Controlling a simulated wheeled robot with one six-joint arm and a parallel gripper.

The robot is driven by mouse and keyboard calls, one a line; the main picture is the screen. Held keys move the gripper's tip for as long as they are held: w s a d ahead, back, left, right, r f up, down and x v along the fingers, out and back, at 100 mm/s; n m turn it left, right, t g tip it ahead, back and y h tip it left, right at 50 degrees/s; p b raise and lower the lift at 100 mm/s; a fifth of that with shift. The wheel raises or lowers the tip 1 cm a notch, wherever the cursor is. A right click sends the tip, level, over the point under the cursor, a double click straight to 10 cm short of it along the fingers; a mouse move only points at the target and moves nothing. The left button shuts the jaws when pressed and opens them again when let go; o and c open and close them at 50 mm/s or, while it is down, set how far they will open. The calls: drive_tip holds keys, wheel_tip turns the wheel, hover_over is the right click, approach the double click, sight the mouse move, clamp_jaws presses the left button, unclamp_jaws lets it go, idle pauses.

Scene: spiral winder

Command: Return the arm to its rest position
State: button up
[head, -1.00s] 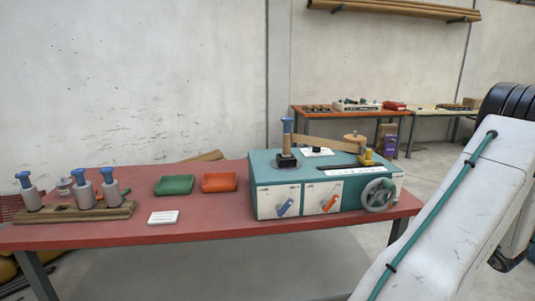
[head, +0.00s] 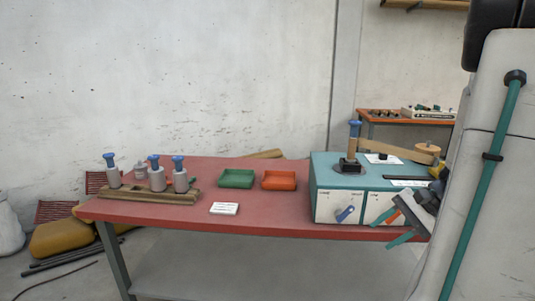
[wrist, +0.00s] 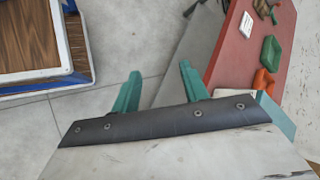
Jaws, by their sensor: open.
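My arm fills the right side of the head view as a worn white link with a teal cable. My gripper (head: 385,229) shows in front of the winder's right part, its two teal fingers apart. In the wrist view my gripper (wrist: 160,72) is open and empty, with grey floor between and beyond the fingers. The teal winder box (head: 335,204) stands on the right end of the red table (head: 270,222). My arm and gripper hide its right side, including the hand wheel.
A wooden rack (head: 140,196) with several blue-topped grey holders stands at the table's left. A green tray (head: 237,179), an orange tray (head: 279,180) and a white card (head: 224,209) lie mid-table. The wrist view shows a wooden-topped, blue-edged surface (wrist: 38,40) at left.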

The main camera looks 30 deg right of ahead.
drive_tip(key=s+a+r+n+g+h, duration=0.1)
drive_tip(key=a+r+n+h, duration=0.1)
drive_tip(key=a+n, duration=0.3)
drive_tip(key=s+a+r+n+g+h, duration=0.1)
drive_tip(key=a+n, duration=0.4)
drive_tip(key=a, duration=0.8)
drive_tip(key=s+a+r+n+g+h, duration=0.2)
drive_tip(key=a+r+n, duration=0.3)
drive_tip(key=a, duration=0.4)
drive_tip(key=shift+a+r+n+h, duration=0.3)
drive_tip(key=shift+a+n+h, duration=0.1)
drive_tip(key=shift+h, duration=0.4)
